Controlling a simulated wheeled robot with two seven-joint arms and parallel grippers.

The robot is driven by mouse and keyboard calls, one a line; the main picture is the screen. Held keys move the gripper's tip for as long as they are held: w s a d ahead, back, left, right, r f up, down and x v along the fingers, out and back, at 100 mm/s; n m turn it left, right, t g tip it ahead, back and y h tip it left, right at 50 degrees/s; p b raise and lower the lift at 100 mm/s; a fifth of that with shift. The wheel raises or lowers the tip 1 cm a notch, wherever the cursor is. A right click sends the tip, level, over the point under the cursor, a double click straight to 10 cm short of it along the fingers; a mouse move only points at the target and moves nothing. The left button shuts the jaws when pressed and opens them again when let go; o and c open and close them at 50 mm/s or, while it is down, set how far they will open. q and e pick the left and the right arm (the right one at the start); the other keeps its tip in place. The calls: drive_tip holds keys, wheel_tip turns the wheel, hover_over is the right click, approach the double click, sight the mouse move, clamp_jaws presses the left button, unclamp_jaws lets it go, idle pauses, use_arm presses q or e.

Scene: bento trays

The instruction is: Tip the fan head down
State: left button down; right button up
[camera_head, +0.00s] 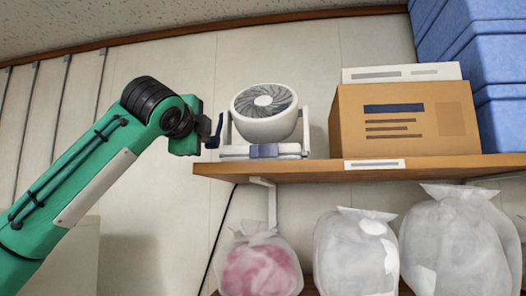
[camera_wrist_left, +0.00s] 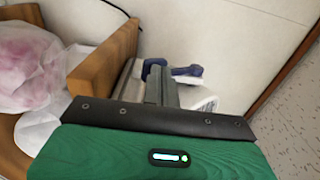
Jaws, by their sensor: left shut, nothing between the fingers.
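The white fan (camera_head: 264,112) stands on the left end of the wooden shelf. Its round head, with a grey grille, is tilted upward between two side arms, above a white base with a blue-grey front part. My left gripper (camera_head: 215,131) is shut and empty, just left of the fan, close to its left side arm. I cannot tell whether it touches the fan. In the left wrist view the fan shows only in part, as a white piece (camera_wrist_left: 206,103) behind my gripper; most of it is hidden. My right gripper is in neither view.
The wooden shelf (camera_head: 330,174) ends just below my left gripper; its end also shows in the left wrist view (camera_wrist_left: 108,60). A cardboard box (camera_head: 405,145) stands right of the fan, with blue crates (camera_head: 500,75) beyond. Several filled plastic bags stand below.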

use_arm(q)
drive_tip(key=shift+w+d, duration=0.2)
drive_tip(key=shift+w, duration=0.8)
drive_tip(key=shift+w+d, duration=0.15)
drive_tip(key=shift+w, duration=0.8)
